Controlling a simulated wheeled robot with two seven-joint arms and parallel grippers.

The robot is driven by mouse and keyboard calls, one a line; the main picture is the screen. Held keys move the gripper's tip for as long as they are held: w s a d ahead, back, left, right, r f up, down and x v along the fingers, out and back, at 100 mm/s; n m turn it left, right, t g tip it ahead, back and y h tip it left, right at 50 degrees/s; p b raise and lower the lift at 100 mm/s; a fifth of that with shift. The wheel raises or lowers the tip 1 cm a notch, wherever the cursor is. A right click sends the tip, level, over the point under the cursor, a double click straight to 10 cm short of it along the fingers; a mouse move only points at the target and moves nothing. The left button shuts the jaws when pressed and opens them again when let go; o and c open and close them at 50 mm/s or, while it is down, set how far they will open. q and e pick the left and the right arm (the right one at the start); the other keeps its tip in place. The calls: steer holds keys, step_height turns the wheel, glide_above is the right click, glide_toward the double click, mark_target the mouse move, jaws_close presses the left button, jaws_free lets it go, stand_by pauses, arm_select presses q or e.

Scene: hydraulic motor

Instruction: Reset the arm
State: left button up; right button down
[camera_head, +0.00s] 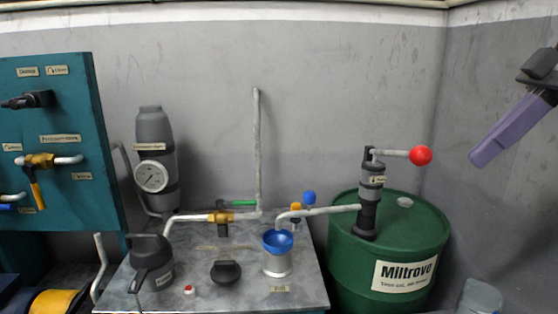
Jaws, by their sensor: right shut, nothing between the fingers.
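My right gripper (484,155) is at the upper right of the head view, in the air in front of the grey wall. Its long purple fingers point down and to the left and are closed together, with nothing held. The dark part of the gripper (540,72) is cut off by the right edge of the picture. The gripper is apart from the pump and drum to its left. My left gripper is not in view.
A green drum (345,268) bears a hand pump (372,190) with a red knob (420,155). A metal table (215,293) holds a blue funnel (278,241), pipes and valves. A gauge cylinder (152,175) and teal panel (88,110) stand left. The upper middle is clear.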

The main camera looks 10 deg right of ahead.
steer(key=w+d+f+t+y, duration=0.1)
steer(key=w+f+t+y, duration=0.15)
steer(key=f, duration=0.65)
steer(key=w+d+f+t+y, duration=0.2)
steer(key=w+f, duration=0.1)
steer(key=f, duration=0.6)
step_height(320, 180, down, 19)
steer(key=s+a+m+t+h, duration=0.1)
steer(key=s+m+t+h, duration=0.1)
steer(key=m+t, duration=0.25)
steer(key=s+a+f+m+h, duration=0.2)
steer(key=s+a+f, duration=0.2)
steer(key=f, duration=0.4)
steer(key=s+a+f+m+h, duration=0.25)
steer(key=s+a+f, duration=0.25)
steer(key=f, duration=0.4)
steer(key=s+a+f+g, duration=0.2)
steer(key=s+a+f, duration=0.1)
steer(key=s+a, duration=0.2)
steer(key=s+a+f+g+h, duration=0.1)
steer(key=s+a+f, duration=0.3)
steer(key=a, duration=0.5)
steer(key=shift+s+f+m+g, duration=0.3)
steer(key=shift+s+g, duration=0.3)
steer(key=shift+s, duration=0.15)
steer(key=shift+d, duration=0.1)
